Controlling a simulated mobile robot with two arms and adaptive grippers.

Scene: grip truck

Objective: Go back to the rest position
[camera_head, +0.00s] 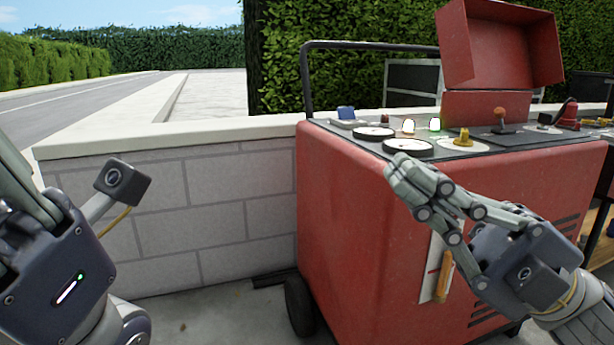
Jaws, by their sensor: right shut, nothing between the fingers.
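My right gripper (402,172) is shut and empty. It is in front of the red machine cart (345,205), near the top edge of its front face; I cannot tell whether it touches. My left gripper's body (55,265) shows at the lower left, in front of the block wall. Its fingers run out of the picture at the left edge, so their opening is hidden. The cart's top panel carries round dials (408,148), a lit green lamp (435,125), a yellow knob (464,137) and a joystick (501,115). A red open box (485,50) stands at the panel's back.
A low grey block wall (225,200) with a pale cap runs behind the cart. The cart has a black push handle (306,80) and a wheel (301,305). A clipboard (430,275) hangs on its front. Bare floor (215,315) lies between my arms.

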